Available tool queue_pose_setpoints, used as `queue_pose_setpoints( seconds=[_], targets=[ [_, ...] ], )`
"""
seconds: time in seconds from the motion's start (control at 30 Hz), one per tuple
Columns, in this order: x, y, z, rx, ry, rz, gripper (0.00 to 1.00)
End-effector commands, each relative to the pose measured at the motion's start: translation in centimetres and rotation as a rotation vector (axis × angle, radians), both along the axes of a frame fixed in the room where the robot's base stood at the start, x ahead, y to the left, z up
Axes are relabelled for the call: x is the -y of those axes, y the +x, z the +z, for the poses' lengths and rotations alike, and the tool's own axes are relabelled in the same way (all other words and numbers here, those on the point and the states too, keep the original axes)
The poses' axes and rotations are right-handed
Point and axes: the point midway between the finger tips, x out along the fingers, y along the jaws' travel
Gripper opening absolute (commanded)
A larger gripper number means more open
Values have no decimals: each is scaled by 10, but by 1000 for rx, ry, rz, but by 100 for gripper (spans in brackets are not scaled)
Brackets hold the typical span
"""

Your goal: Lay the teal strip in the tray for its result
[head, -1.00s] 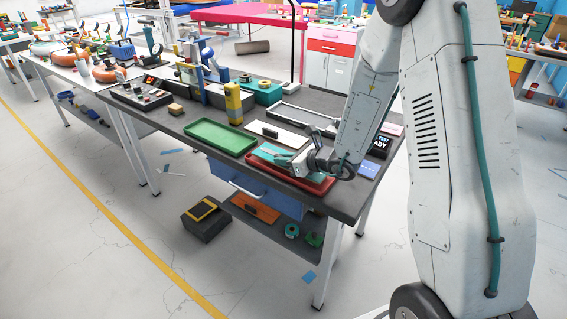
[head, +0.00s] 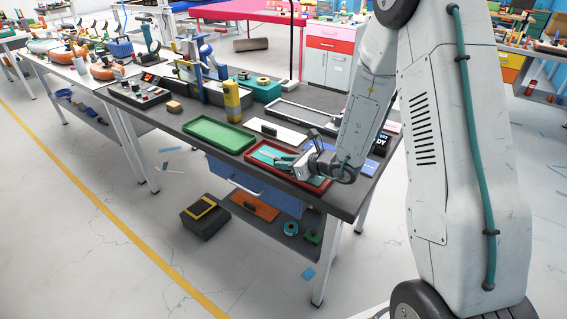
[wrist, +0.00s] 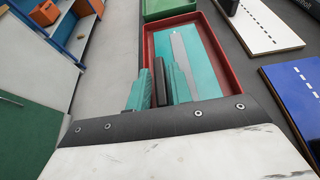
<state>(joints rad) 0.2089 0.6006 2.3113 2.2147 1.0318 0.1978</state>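The teal strip (head: 268,152) is a flat board inside the red tray (head: 247,152) on the dark bench. In the wrist view the teal strip (wrist: 203,60) carries a pale grey band and a dark upright grip (wrist: 159,80). The red tray (wrist: 222,55) surrounds it there, and the strip appears to lie low within the rim. My gripper (head: 284,162) is over the near part of the tray. In the wrist view the teal fingers of my gripper (wrist: 159,88) stand close on both sides of the dark grip and look shut on it. The strip's near end is hidden.
A green tray (head: 218,120) is left of the red one. A white board (head: 290,138) with a dark grip lies behind, and a blue board (wrist: 292,88) lies to the right. A yellow post (head: 233,102) stands behind the green tray. The bench's front edge is close.

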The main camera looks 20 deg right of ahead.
Motion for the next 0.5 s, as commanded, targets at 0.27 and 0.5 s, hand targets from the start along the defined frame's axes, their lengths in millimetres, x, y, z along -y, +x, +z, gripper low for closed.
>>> queue_pose_setpoints(
  seconds=[0.27, 0.5],
  targets=[
    [34, -44, 24, 2, -1, -6, 22],
    [55, -74, 39, 2, -1, -4, 22]
  ],
)
